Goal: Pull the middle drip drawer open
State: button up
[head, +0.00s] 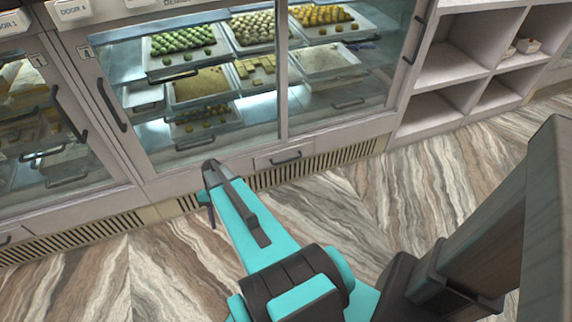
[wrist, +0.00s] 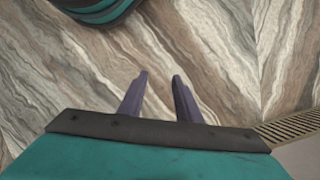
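A pale drip drawer (head: 285,158) with a dark bar handle sits low in the counter front, below the wide glass case. It looks closed, flush with the panel around it. Part of another low drawer (head: 8,236) shows at the far left edge, so I cannot confirm from these views which is the middle one. My gripper (head: 211,222) is in front of the counter base, left of the first drawer and apart from it; my arm hides much of it. In the wrist view my gripper (wrist: 161,76) has two purple fingers spread apart with only floor between them. No drawer handle shows there.
A vented grille (head: 320,163) runs along the counter's foot and shows at the wrist view's right edge (wrist: 290,128). Glass doors with dark handles (head: 112,105) stand above. Open shelves (head: 445,65) are at the right. The patterned floor (head: 400,190) before the counter is clear.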

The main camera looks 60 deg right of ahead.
jog(key=w+d+f+m+t+b, duration=0.1)
jog(key=w+d+m+b, duration=0.1)
jog(key=d, duration=0.5)
jog(key=w+d+f+m+t+b, duration=0.1)
jog(key=w+d+m+b, duration=0.15)
jog(key=d, duration=0.55)
notch_tip(320, 180, up, 7)
jog(key=m+t+h+b, duration=0.1)
jog(key=m+t+b, duration=0.3)
jog(key=m+b, duration=0.65)
send_over(287, 160)
jog(key=s+d+b, duration=0.2)
jog(key=s+d, duration=0.1)
jog(key=s, duration=0.2)
jog(key=shift+a+n, duration=0.15)
jog(key=shift+n, duration=0.45)
jog(key=shift+f, duration=0.1)
jog(key=b+x, duration=0.3)
jog(key=x, duration=1)
jog(key=shift+w+a+f, duration=0.1)
jog(key=shift+w+f, duration=0.1)
jog(key=shift+w, duration=0.1)
